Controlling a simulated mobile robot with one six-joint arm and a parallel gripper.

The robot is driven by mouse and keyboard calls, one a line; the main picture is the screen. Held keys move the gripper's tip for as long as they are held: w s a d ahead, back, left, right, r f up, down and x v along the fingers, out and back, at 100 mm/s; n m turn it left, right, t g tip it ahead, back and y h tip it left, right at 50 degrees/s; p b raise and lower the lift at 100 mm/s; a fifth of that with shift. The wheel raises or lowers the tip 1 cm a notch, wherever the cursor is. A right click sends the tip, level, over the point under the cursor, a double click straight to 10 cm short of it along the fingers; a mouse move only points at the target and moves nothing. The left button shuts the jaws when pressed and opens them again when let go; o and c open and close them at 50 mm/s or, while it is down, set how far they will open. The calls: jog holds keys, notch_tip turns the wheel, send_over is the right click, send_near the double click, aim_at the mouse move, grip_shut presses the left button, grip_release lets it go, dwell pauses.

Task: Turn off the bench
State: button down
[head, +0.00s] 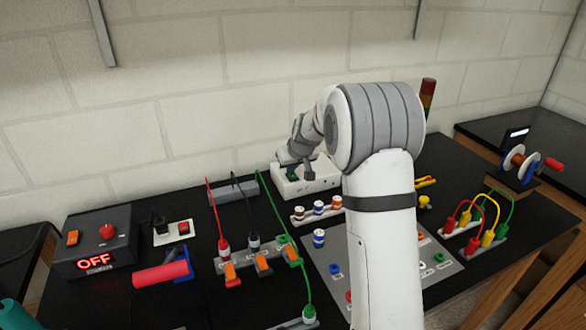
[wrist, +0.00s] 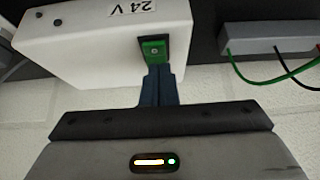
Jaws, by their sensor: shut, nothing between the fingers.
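A white box (head: 318,180) marked "24 V" stands at the back of the black bench (head: 135,300). In the wrist view the box (wrist: 75,45) carries a green rocker switch (wrist: 154,49) in a dark frame. My gripper (head: 291,173) is at this box, its fingers shut and empty. In the wrist view the fingertips of my gripper (wrist: 157,70) are right at the edge of the green switch; I cannot tell whether they press it. A dark box (head: 75,245) at the left shows a red "OFF" display (head: 94,261), with an orange switch and a red knob.
A white socket plate (head: 171,232) with a red switch is left of centre. Orange-clipped plugs and cables (head: 262,262) lie in the middle. Coloured leads (head: 475,225) and a wire spool (head: 525,162) are at the right. My arm hides part of the panel (head: 430,250).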

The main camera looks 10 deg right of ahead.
aim_at(291, 176)
jog(key=shift+w, duration=0.1)
notch_tip(291, 176, up, 5)
jog(key=p, duration=0.2)
jog(key=shift+a+r+p, duration=0.1)
jog(key=shift+p, duration=0.2)
jog(key=s+d+r+b, duration=0.1)
jog(key=s+r+b, duration=0.1)
jog(key=s+r, duration=0.4)
jog(key=shift+s+d+b, duration=0.25)
jog(key=shift+s+b, duration=0.1)
jog(key=shift+s, duration=0.15)
jog(key=s+f+m+g, duration=0.1)
jog(key=s+f, duration=0.1)
jog(key=s, duration=1.5)
jog(key=s+a+f+m+g+h, duration=0.1)
jog(key=s+f+g, duration=0.1)
jog(key=s, duration=1.6)
jog(key=shift+f, duration=0.55)
